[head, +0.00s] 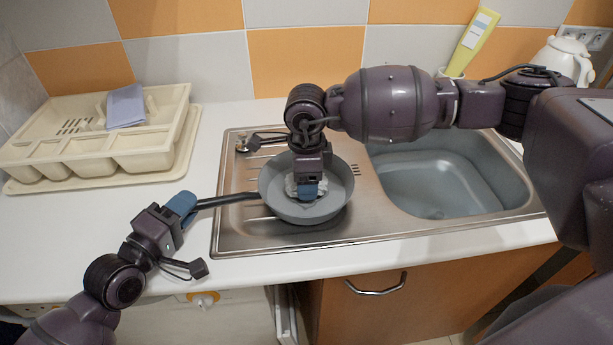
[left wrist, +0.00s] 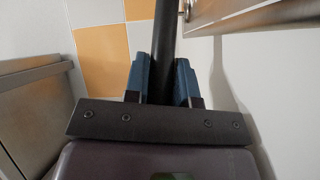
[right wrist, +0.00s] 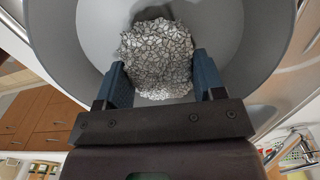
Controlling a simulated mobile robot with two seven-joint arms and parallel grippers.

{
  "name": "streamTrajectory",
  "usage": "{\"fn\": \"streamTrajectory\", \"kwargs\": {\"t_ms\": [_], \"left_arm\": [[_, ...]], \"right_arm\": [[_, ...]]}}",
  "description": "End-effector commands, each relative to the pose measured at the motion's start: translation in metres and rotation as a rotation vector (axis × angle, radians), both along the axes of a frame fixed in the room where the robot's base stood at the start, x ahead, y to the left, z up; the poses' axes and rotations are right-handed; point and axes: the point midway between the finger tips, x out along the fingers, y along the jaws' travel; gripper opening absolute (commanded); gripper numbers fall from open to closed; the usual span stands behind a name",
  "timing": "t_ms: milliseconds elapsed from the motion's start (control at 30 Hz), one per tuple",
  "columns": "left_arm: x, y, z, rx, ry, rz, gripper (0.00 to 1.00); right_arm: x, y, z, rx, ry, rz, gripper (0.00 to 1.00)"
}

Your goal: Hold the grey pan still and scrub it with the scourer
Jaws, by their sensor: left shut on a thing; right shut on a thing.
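The grey pan (head: 338,200) sits on the steel drainboard of the sink, its dark handle (head: 228,200) pointing left. My left gripper (head: 187,205) is shut on the end of the handle; the left wrist view shows the handle (left wrist: 165,40) between the blue fingers (left wrist: 161,75). My right gripper (head: 308,190) reaches down into the pan from above. It is shut on the scourer, a silvery mesh pad (right wrist: 155,55) that shows between its fingers (right wrist: 158,85) in the right wrist view. In the head view the scourer is mostly hidden by the gripper.
The sink basin (head: 450,185) is right of the pan. A cream dish rack (head: 80,165) with a blue-grey cloth (head: 126,106) stands at the back left. A yellow bottle (head: 472,45) and a white jug (head: 566,58) stand at the back right. White counter (head: 60,235) is clear at left.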

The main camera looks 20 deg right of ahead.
Motion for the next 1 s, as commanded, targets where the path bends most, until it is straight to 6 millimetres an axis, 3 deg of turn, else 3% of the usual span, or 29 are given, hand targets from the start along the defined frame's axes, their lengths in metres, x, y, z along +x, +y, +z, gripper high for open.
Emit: {"fn": "streamTrajectory", "kwargs": {"t_ms": [1000], "left_arm": [[0.000, 0.000, 0.000, 0.000, 0.000, 0.000, 0.00]], "right_arm": [[0.000, 0.000, -0.011, 0.000, 0.000, 0.001, 0.44]]}}
